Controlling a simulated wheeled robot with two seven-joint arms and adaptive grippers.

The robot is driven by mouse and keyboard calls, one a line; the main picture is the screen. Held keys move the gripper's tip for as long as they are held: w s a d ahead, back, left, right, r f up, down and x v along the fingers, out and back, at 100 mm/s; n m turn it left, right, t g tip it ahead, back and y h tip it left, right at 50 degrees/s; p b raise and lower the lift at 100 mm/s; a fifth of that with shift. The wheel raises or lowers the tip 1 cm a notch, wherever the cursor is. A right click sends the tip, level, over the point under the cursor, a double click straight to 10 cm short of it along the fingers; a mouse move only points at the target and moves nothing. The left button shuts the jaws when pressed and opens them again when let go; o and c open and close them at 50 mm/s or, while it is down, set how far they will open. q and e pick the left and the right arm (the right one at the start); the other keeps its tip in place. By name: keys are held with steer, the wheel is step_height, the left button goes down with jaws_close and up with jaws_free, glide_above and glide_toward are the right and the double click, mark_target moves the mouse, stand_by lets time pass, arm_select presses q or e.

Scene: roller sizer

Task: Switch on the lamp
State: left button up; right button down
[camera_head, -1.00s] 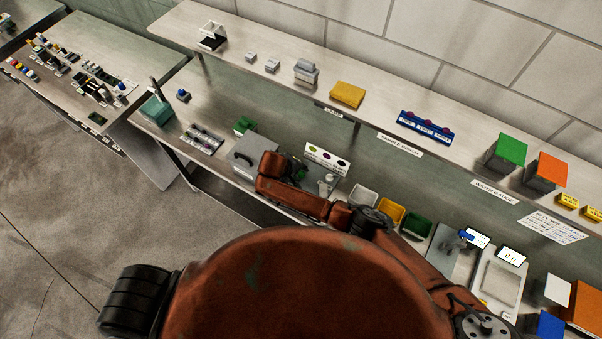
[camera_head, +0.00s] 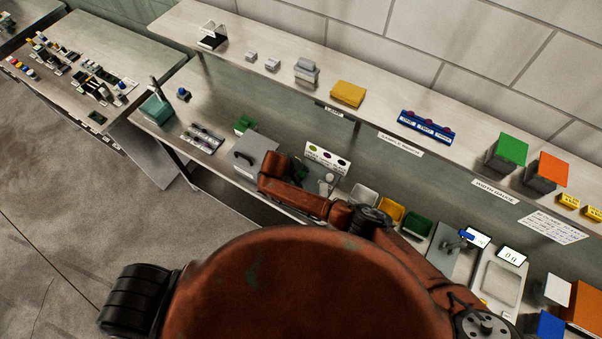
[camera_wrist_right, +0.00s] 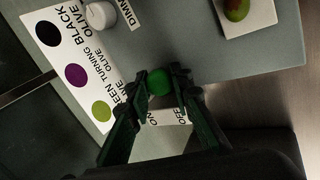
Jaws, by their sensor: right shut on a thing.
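In the right wrist view, a round green knob (camera_wrist_right: 159,82) stands over a grey panel (camera_wrist_right: 205,60), beside a white label (camera_wrist_right: 168,117) reading ON and OFF. My right gripper (camera_wrist_right: 161,90) has its dark fingers on either side of the knob and is shut on it. The knob's stem is hidden. A pale dimmer knob (camera_wrist_right: 100,15) sits on the same panel, apart from the fingers. In the head view my right gripper (camera_head: 299,172) is at the bench beside a grey box (camera_head: 256,150), partly covered by my arm. My left gripper is not in view.
A chart with black, purple and green dots (camera_head: 327,158) stands behind my gripper. A white tile (camera_wrist_right: 247,14) bears an olive. White, yellow and green bins (camera_head: 417,223) lie to the right. A shelf (camera_head: 375,110) with blocks runs above the bench.

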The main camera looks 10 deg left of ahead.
steer(key=shift+w+r+g, duration=0.1)
steer(key=shift+w+g, duration=0.05)
steer(key=shift+g, duration=0.35)
steer(key=shift+w+d+g+y+b, duration=0.1)
steer(key=shift+w+g+y+b, duration=0.25)
steer(key=shift+g, duration=0.25)
steer(key=g+b, duration=0.1)
steer(key=b, duration=0.1)
steer(key=w+g+y+b, duration=0.1)
steer(key=b, duration=0.2)
steer(key=g+b, duration=0.1)
steer(key=b, duration=0.1)
steer(key=shift+w+d+g+y, duration=0.15)
steer(key=shift+d+g+y, duration=0.1)
steer(key=shift+g, duration=0.05)
steer(key=shift+w+d+g+b, duration=0.1)
steer(key=shift+g+b, duration=0.4)
steer(key=shift+b, duration=0.75)
steer(key=shift+r, duration=0.1)
steer(key=c, duration=2)
jaws_free()
steer(key=shift+o, duration=0.2)
steer(key=shift+w+r, duration=0.1)
steer(key=shift+r, duration=0.05)
